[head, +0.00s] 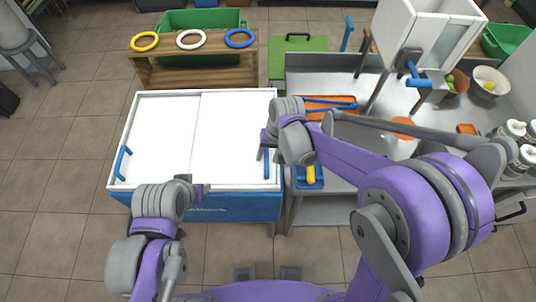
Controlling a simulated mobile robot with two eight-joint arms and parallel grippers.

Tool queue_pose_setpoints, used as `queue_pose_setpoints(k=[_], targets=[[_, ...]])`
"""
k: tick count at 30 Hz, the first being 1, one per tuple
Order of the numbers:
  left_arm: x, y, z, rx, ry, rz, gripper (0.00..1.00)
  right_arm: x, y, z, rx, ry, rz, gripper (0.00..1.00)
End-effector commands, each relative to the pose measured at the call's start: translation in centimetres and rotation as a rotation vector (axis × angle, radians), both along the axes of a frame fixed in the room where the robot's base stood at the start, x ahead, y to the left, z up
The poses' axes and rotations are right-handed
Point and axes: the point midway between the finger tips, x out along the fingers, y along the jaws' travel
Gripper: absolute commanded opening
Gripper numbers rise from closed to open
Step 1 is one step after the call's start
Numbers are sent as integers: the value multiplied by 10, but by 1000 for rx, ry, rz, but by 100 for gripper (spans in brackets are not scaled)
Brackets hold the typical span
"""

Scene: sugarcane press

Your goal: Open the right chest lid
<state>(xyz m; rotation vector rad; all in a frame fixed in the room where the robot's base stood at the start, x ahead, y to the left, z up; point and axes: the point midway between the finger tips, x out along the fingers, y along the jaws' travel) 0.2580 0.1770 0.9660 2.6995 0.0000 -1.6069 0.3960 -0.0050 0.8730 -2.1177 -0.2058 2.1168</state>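The blue chest (235,207) with a white top stands left of centre in the head view. Its right lid (228,130) and left lid (160,130) both lie flat and closed, side by side. The right lid's blue handle (266,165) is at the right edge, partly hidden by my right gripper (266,150). The gripper's fingers are right at the handle's upper end; whether they grip it is hard to see. The left lid has a blue handle (122,163) at its left edge. My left gripper (200,190) is over the chest's front edge, its fingers too small to judge.
A metal counter (330,207) stands close to the chest's right side, with an orange tray (325,103) and a blue container (309,184) on it. Behind the chest is a wooden rack (195,75) with coloured rings.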

Motion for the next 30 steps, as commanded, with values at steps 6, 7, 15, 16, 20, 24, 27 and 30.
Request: queue_pose_setpoints(k=[6, 7, 15, 16, 20, 24, 27, 30], targets=[[0, 0, 0, 0, 0, 0, 50, 0, 0, 0, 0, 0, 0, 10], [0, 0, 0, 0, 0, 0, 50, 0, 0, 0, 0, 0, 0, 5], [0, 0, 0, 0, 0, 0, 50, 0, 0, 0, 0, 0, 0, 0], [0, 0, 0, 0, 0, 0, 50, 0, 0, 0, 0, 0, 0, 0], [0, 0, 0, 0, 0, 0, 50, 0, 0, 0, 0, 0, 0, 0], [0, 0, 0, 0, 0, 0, 50, 0, 0, 0, 0, 0, 0, 0], [0, 0, 0, 0, 0, 0, 50, 0, 0, 0, 0, 0, 0, 0], [0, 0, 0, 0, 0, 0, 50, 0, 0, 0, 0, 0, 0, 0]])
